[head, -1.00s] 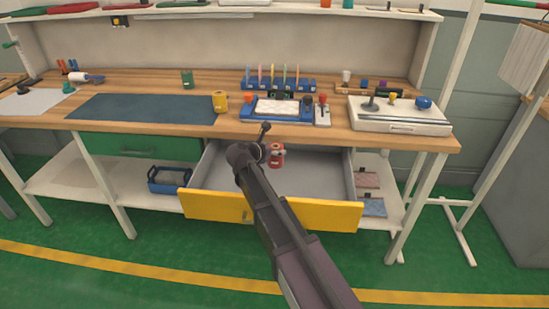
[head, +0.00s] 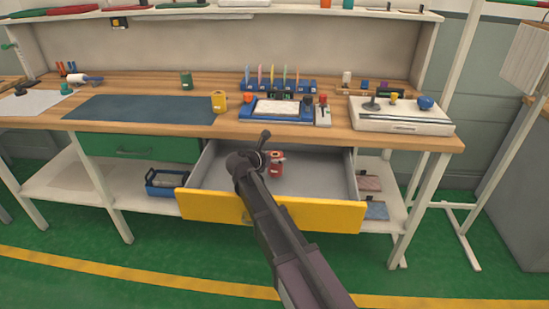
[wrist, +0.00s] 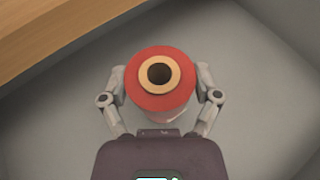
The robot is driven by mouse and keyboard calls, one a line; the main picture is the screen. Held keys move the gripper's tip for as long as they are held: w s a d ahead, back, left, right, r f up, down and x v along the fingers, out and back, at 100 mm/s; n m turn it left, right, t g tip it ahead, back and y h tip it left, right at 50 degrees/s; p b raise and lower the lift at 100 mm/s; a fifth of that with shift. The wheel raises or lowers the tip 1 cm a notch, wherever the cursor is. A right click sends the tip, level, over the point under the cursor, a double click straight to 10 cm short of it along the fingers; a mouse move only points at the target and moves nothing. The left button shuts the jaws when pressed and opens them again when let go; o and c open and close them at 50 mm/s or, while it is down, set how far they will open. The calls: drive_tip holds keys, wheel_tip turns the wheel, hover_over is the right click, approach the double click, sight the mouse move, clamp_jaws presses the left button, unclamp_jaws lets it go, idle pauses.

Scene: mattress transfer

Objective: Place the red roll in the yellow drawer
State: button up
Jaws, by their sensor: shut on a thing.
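The red roll (head: 276,165) is upright inside the open yellow drawer (head: 325,217), over its grey floor. In the wrist view the red roll (wrist: 176,96) shows its red top and a pale core with a dark hole. My gripper (wrist: 160,98) has one finger on each side of the roll and is shut on it. In the head view my arm partly covers the gripper and the roll's left side. I cannot tell whether the roll's base touches the drawer floor.
The wooden bench top (head: 150,89) overhangs the back of the drawer, and its edge (wrist: 40,40) shows close in the wrist view. A yellow roll (head: 219,102) and a green roll (head: 186,81) stand on the bench. A blue bin (head: 165,183) sits on the lower shelf. The drawer's right side is clear.

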drive_tip(key=shift+f+b, duration=0.5)
drive_tip(key=shift+f, duration=0.05)
drive_tip(key=o, duration=1.1)
drive_tip(key=shift+o, duration=0.2)
drive_tip(key=shift+r, duration=0.2)
drive_tip(key=shift+r+p, duration=0.6)
drive_tip(key=shift+p, duration=0.2)
drive_tip(key=p+v, duration=0.4)
drive_tip(key=v, duration=0.8)
drive_tip(key=shift+f, duration=0.1)
